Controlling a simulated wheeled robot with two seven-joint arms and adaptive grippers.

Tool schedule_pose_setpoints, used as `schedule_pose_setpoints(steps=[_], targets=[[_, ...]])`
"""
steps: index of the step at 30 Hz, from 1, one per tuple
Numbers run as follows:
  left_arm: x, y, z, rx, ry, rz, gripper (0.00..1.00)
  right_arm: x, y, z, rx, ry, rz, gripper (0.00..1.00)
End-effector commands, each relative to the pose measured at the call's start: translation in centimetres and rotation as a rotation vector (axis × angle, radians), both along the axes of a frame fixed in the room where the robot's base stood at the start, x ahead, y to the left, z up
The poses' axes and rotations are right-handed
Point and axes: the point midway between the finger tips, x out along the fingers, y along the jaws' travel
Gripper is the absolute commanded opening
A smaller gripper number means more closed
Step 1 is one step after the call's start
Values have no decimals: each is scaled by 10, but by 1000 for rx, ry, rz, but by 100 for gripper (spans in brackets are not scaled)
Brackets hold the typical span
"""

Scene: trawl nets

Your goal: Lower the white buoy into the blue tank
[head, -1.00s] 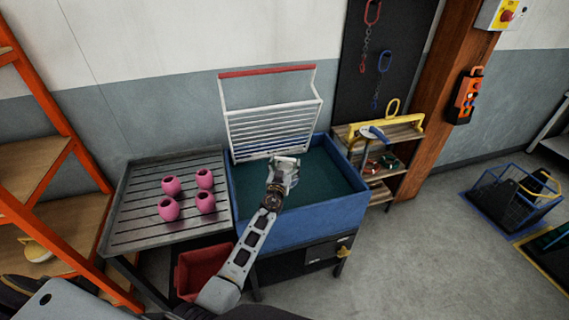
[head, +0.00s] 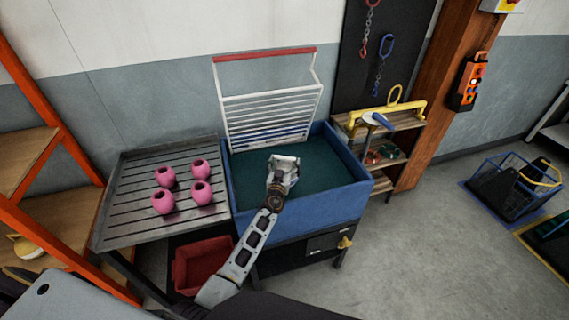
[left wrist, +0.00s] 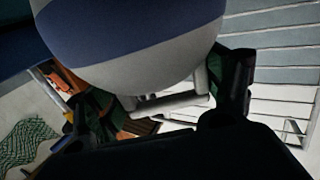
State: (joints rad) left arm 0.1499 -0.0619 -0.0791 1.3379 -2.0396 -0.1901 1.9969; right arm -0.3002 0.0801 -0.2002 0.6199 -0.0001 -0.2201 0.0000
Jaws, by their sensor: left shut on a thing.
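The blue tank (head: 295,217) stands in the middle of the head view, with dark green inside. My left gripper (head: 283,165) is over the tank's open top in that view. In the left wrist view the white buoy (left wrist: 165,72), with a broad blue band, fills the top of the picture. My left gripper (left wrist: 172,100) is shut there, with its dark fingers at the buoy's white bar-like handle. In the head view the buoy cannot be told apart from the gripper. How high it is above the tank floor is unclear. My right gripper is not in view.
A white rack (head: 268,108) with a red top bar stands at the tank's back. Left, a slatted metal table (head: 130,215) holds several pink floats (head: 180,188) above a red bin (head: 200,262). A wooden shelf (head: 398,135) with a yellow bar stands close on the right.

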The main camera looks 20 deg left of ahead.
Motion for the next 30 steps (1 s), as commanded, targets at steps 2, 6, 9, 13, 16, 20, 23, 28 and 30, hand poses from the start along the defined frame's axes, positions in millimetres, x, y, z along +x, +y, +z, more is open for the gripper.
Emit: schedule_pose_setpoints(steps=[2, 6, 9, 13, 16, 20, 23, 28, 30], targets=[[0, 0, 1, 0, -2, 0, 31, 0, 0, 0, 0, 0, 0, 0], [0, 0, 2, -1, -2, 0, 83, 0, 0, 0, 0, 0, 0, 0], [0, 0, 2, -1, -2, 0, 95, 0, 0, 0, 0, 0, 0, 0], [0, 0, 1, -1, -1, 0, 100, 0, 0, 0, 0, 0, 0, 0], [0, 0, 1, -1, -1, 0, 100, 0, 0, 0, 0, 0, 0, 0], [0, 0, 0, 0, 2, 0, 100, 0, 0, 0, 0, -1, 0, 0], [0, 0, 0, 0, 1, 0, 100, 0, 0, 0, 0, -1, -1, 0], [0, 0, 0, 0, 1, 0, 100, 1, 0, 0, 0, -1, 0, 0], [0, 0, 0, 0, 0, 0, 100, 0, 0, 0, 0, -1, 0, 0]])
